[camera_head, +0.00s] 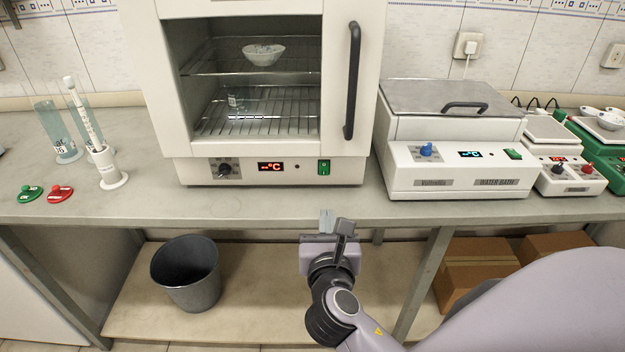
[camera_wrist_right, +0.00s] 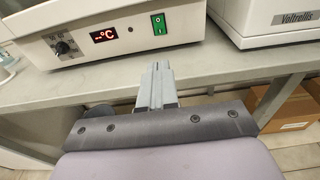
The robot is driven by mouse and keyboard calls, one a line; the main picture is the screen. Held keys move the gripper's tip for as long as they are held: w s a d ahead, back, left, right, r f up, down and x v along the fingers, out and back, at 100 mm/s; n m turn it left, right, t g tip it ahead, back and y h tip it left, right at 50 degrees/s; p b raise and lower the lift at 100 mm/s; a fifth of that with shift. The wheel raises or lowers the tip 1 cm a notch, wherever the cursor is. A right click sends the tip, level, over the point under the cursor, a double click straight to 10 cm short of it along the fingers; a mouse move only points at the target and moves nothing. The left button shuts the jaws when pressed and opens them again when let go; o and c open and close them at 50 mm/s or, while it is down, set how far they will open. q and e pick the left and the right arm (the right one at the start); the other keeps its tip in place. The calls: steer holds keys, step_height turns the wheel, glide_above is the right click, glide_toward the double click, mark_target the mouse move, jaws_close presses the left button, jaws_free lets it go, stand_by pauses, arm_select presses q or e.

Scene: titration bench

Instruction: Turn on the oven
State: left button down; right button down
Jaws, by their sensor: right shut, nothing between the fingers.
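The oven (camera_head: 172,90) stands on the bench, a white box with a glass door and a black vertical handle (camera_head: 352,80). Its lower panel has a black knob (camera_head: 224,170), a red lit display (camera_head: 270,167) reading "--°C" and a green switch (camera_head: 324,168). The switch also shows in the right wrist view (camera_wrist_right: 159,24), with the display (camera_wrist_right: 104,34) to its left. My right gripper (camera_head: 327,215) is shut and empty, in front of the bench edge and below the switch, apart from it. Its closed fingers also show in the wrist view (camera_wrist_right: 157,75). My left gripper is not seen.
A water bath (camera_head: 455,140) with a blue knob stands right of the oven. Glass cylinders (camera_head: 55,130) and a white holder (camera_head: 108,168) stand on the left. The bench edge (camera_head: 230,211) lies before the oven. A grey bin (camera_head: 187,275) stands below.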

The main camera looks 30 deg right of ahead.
mark_target(325, 172)
stand_by(0.3)
steer(key=x, duration=1.4)
steer(key=shift+d+f+b, duration=0.1)
steer(key=shift+f+b, duration=0.15)
steer(key=shift+b, duration=0.2)
steer(key=b, duration=0.2)
steer(key=t+h+b, duration=0.1)
steer(key=b, duration=0.1)
steer(key=shift+w+d+f+t, duration=0.15)
steer(key=shift+w+d+t, duration=0.05)
steer(key=shift+d+t, duration=0.1)
steer(key=shift+b, duration=0.5)
steer(key=shift+r, duration=0.4)
steer(key=shift+p, duration=0.3)
